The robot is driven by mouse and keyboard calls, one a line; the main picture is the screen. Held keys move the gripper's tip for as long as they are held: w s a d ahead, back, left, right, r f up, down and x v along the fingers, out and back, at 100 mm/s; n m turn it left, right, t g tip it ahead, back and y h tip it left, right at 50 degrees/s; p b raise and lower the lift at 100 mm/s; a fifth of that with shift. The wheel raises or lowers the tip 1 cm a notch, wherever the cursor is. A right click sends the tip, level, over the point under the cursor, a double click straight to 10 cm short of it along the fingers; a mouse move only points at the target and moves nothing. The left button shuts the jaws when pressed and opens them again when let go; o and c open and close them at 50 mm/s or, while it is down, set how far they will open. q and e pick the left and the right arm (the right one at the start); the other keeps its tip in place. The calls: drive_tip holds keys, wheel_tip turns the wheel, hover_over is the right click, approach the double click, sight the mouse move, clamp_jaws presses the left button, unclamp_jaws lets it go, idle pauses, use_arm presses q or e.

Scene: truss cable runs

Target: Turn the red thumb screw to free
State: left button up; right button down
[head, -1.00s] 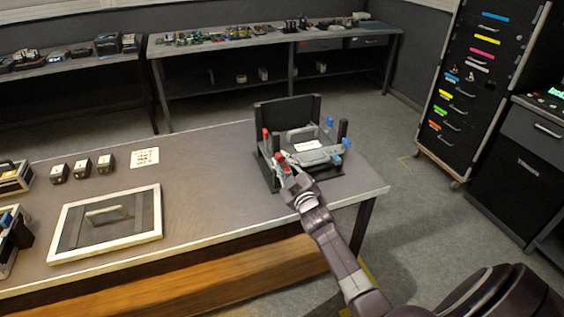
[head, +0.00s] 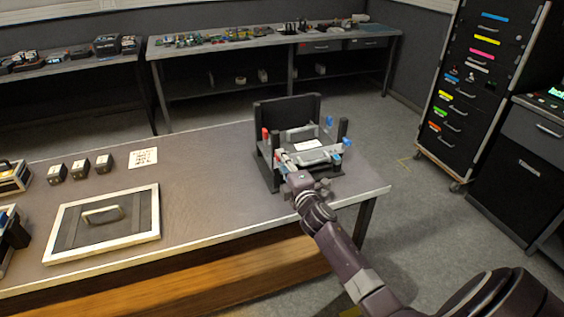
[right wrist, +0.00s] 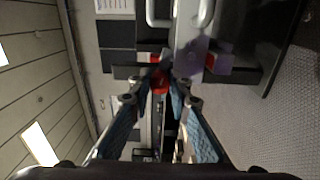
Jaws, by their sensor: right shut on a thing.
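A black fixture (head: 287,111) with a tall back plate stands at the right end of the bench and carries a grey handled part (head: 318,157). A red screw (head: 265,133) shows at its left side. Blue screws (head: 347,144) show at its right side. My right gripper (head: 290,172) is at the fixture's front left corner and hides what it grips in the head view. In the right wrist view, my right gripper (right wrist: 159,88) is shut on a red thumb screw (right wrist: 160,80), with its fingertips on either side. My left gripper is not in view.
A framed panel with a handle (head: 104,214), several small dark blocks (head: 81,170) and a white card (head: 143,156) lie on the bench (head: 205,180). The bench top between panel and fixture is clear. A drawer cabinet (head: 480,95) stands at the right.

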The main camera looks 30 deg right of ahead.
drive_tip(key=shift+n, duration=1.2)
drive_tip(key=c, duration=1.8)
unclamp_jaws()
drive_tip(key=v, duration=1.2)
